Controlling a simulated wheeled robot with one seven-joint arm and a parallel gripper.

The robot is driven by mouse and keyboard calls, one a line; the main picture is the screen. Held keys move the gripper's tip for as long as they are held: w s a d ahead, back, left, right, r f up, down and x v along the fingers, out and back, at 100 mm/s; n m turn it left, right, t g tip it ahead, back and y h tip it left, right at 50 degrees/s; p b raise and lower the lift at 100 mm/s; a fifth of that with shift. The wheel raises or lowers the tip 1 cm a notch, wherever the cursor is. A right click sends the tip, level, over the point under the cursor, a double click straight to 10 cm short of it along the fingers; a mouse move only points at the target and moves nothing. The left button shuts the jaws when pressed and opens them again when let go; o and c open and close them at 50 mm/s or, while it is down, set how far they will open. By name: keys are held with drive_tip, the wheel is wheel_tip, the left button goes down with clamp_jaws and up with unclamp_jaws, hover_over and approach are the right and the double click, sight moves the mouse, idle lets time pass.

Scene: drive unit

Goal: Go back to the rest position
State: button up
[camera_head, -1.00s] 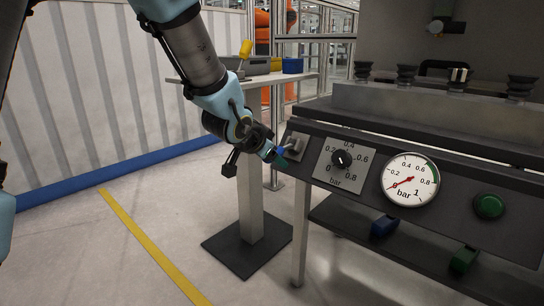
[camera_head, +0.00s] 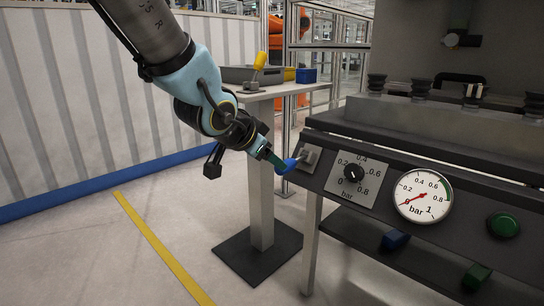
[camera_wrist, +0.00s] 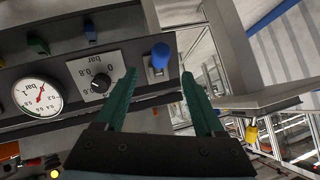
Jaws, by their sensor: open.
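My gripper (camera_head: 274,160) is open, with its two green fingers apart, in front of the left end of the dark panel (camera_head: 455,205). A lever with a blue handle (camera_head: 288,166) sits on a small grey plate (camera_head: 309,157) there. In the wrist view the blue handle (camera_wrist: 160,55) lies just beyond and between the fingertips of my gripper (camera_wrist: 159,74). Nothing is held. I cannot tell for certain whether a finger touches the handle.
A black knob (camera_head: 353,173), a pressure gauge (camera_head: 422,195) reading near 0 and a green button (camera_head: 503,224) are right of the lever. A side table (camera_head: 285,88) with a yellow-handled lever (camera_head: 260,61) stands behind. The floor at left is clear.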

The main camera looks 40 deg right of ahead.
idle(0.4)
drive_tip(key=w+a+f+n+y, duration=0.3)
drive_tip(key=w+a+n, duration=0.15)
drive_tip(key=a, duration=0.55)
drive_tip(key=w+a+f+n+y, duration=0.3)
drive_tip(key=w+a, duration=0.3)
drive_tip(key=a, duration=0.3)
drive_tip(key=s+a+f+n+g+y, duration=0.1)
drive_tip(key=s+a+f+n+y, duration=0.2)
drive_tip(key=a, duration=0.7)
drive_tip(key=s+a+f+n+g, duration=0.2)
drive_tip(key=a+n, duration=0.4)
drive_tip(key=a, duration=0.5)
wheel_tip(320, 180, up, 27)
drive_tip(key=p, duration=2.7)
drive_tip(key=shift+s, duration=0.25)
